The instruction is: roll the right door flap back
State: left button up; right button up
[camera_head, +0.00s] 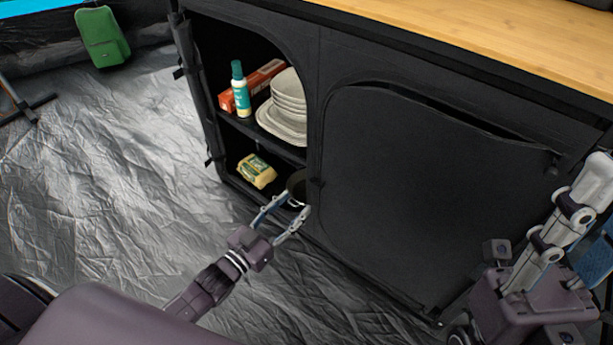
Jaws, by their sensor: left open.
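The right door flap (420,190) is a black fabric panel hanging over the right half of the black cabinet. A dark gap shows along its top edge, where the fabric sags from the frame; the rest covers the opening. My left gripper (297,203) is open and empty, in front of the open left compartment near its lower right corner, left of the flap. A dark round pan (297,186) is just behind its fingertips; I cannot tell if they touch. My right gripper (575,215) is in front of the flap's right side, partly cut off by the picture's edge; its opening is unclear.
The left compartment's shelves hold plates (287,105), a teal-capped bottle (241,92), a red box (262,78) and a yellow package (256,171). A wooden counter (480,35) tops the cabinet. Crinkled grey floor (100,180) is open at left, with a green bag (103,38) behind.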

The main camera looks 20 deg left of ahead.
aim_at(314, 185)
pick_arm(q)
jog(key=b+x, duration=0.2)
jog(key=x, duration=0.5)
jog(key=shift+w+d, duration=0.1)
grip_shut()
